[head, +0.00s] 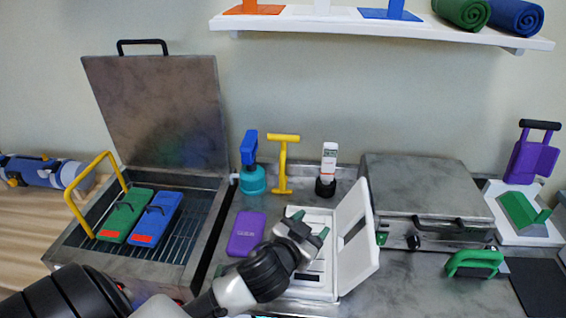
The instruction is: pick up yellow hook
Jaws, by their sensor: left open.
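A yellow T-shaped piece (283,168), which may be the yellow hook, stands upright on the grey counter against the back wall. Its crossbar is on top and its foot is on the counter. A second yellow piece, a bent bar (97,190), stands at the left side of the open metal basin; I cannot tell which one is called the hook. My left gripper (310,224) is open, with green-tipped fingers, over the open white case. It is in front of and to the right of the T-shaped piece, apart from it, and appears empty. My right gripper is not in view.
The open metal basin (200,250) holds a green pack (126,214) and a blue pack (156,218). A teal-and-blue bottle (252,178) and a white device (328,165) flank the T-shaped piece. The white case (357,240) has its lid up. A shelf (330,23) overhangs the back.

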